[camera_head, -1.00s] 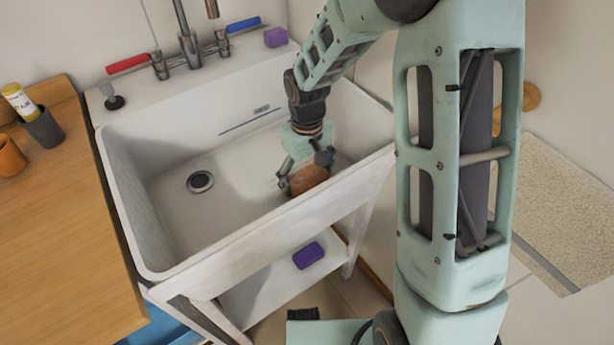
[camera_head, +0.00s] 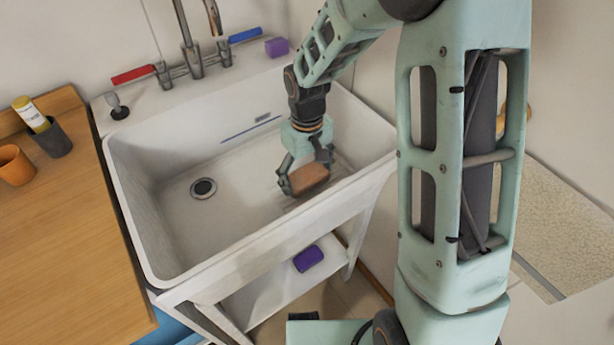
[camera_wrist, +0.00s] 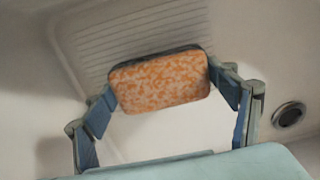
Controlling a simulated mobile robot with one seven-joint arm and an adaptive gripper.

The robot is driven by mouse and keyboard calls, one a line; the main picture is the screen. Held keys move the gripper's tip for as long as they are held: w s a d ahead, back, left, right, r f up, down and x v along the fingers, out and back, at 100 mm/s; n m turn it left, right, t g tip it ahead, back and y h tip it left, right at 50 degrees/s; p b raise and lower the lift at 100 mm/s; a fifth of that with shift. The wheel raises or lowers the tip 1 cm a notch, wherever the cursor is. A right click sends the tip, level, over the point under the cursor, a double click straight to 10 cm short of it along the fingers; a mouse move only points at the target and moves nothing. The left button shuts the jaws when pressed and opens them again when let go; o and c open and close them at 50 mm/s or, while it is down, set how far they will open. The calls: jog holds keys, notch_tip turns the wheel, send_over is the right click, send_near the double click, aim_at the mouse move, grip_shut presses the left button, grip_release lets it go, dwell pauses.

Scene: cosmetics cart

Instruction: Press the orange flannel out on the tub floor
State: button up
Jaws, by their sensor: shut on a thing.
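The orange flannel (camera_head: 311,179) shows in the head view as a brownish-orange block low in the white tub (camera_head: 150,215), in its right part. My gripper (camera_head: 305,174) reaches down into the tub with one finger on each side of it. In the wrist view the flannel (camera_wrist: 160,80) is a thick, rounded rectangle mottled orange and white with a dark far edge. My gripper (camera_wrist: 165,92) is shut on its two short ends. Ridged tub floor lies beyond it. I cannot tell whether its underside touches the floor.
The drain (camera_head: 203,188) is left of my gripper. The tub walls close in on my arm, with the front rim near. Taps with red (camera_head: 133,75) and blue (camera_head: 246,34) handles stand behind. A purple block (camera_head: 277,47) sits on the back ledge. The left tub floor is clear.

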notch_tip(320, 180, up, 11)
jog(key=p, duration=0.8)
jog(key=shift+r, duration=0.15)
